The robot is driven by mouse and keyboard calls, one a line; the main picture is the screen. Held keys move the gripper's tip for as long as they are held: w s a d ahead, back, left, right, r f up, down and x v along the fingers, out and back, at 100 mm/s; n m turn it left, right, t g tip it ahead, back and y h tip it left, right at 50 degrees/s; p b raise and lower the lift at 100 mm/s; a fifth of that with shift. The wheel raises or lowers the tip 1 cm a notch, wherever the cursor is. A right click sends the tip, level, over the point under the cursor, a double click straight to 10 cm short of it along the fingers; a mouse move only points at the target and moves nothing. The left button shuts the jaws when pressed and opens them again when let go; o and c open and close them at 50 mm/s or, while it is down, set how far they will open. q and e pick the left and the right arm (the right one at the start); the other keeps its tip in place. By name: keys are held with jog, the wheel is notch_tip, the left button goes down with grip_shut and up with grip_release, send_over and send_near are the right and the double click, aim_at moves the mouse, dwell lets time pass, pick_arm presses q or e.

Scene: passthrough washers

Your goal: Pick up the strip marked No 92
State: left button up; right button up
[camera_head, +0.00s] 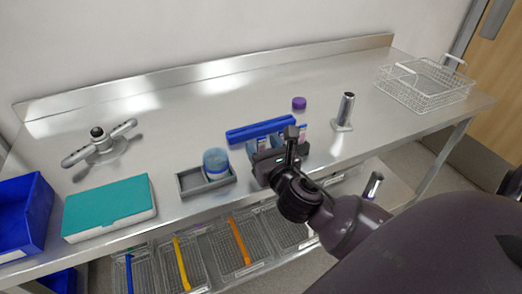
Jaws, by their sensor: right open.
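No marking "No 92" can be read on anything in view. A long blue bar-shaped piece (258,131) lies across the top of a cluster of small items near the table's front edge. My right gripper (278,160) is at this cluster, just in front of and below the blue piece, and its wrist hides part of what is there. It is open; whether it touches anything cannot be told. A blue strip (129,272), a yellow strip (181,262) and an orange strip (239,241) lie in wire baskets below the tabletop. My left gripper is out of view.
On the steel table (215,105) stand a teal-lidded box (108,206), a blue bin (22,214), a grey tray (190,184) with a blue-topped jar (216,161), a purple-capped bottle (299,104), a metal post (345,110) and a wire basket (425,88). The back middle is clear.

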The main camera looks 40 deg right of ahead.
aim_at(262, 144)
jog(key=shift+x, duration=1.6)
jog(key=c, duration=1)
